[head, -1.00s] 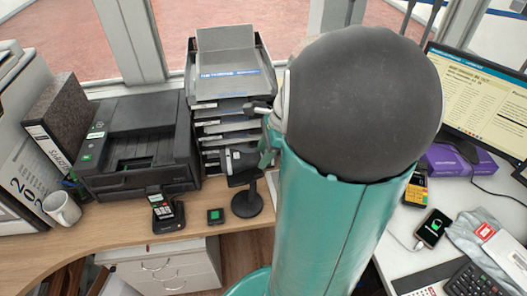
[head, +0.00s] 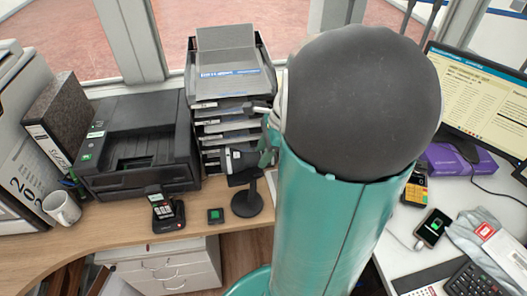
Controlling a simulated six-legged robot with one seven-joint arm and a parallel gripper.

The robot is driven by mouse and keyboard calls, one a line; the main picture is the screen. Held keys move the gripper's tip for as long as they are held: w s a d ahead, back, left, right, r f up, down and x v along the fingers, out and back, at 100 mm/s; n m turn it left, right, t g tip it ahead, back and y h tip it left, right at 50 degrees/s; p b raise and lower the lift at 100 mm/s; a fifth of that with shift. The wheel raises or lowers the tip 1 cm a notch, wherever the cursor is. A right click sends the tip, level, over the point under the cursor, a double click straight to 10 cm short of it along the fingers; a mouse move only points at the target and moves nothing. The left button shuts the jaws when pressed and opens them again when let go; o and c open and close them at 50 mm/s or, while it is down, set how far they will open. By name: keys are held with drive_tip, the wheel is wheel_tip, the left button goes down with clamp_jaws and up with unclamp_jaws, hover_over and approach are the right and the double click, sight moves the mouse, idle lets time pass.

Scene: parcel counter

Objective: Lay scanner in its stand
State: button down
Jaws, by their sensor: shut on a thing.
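The black stand (head: 246,204) stands upright on its round base on the wooden counter, in front of the stacked trays. The dark scanner (head: 239,160) is at the top of the stand. I cannot tell whether it rests in the stand's cradle or is just above it. My gripper (head: 266,150) is shut on the scanner from its right side. My teal arm hides part of the gripper and whatever lies behind it.
Stacked trays (head: 221,129) rise close behind the scanner. A monitor (head: 480,95) and a charging phone (head: 433,228) are on the right desk.

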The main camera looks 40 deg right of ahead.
drive_tip(key=shift+f, duration=1.3)
drive_tip(key=c, duration=0.9)
unclamp_jaws()
drive_tip(key=shift+s+a+f, duration=0.1)
drive_tip(key=shift+c, duration=0.2)
drive_tip(key=shift+o, duration=0.6)
drive_tip(key=shift+v, duration=4.35)
drive_tip(key=shift+w, duration=0.2)
drive_tip(key=shift+w+a, duration=0.1)
drive_tip(key=shift+a, duration=0.15)
drive_tip(key=s+a+r+n+t+h, duration=0.1)
drive_tip(key=s+a+r+n+h, duration=0.1)
drive_tip(key=a+n, duration=1)
drive_tip(key=s+a+r+n+t+h, duration=0.1)
drive_tip(key=a+r+n, duration=0.3)
drive_tip(key=a+n, duration=0.8)
drive_tip(key=shift+s+r+n+t+h, duration=0.2)
drive_tip(key=shift+s+n+t+h, duration=0.25)
drive_tip(key=shift+s, duration=0.2)
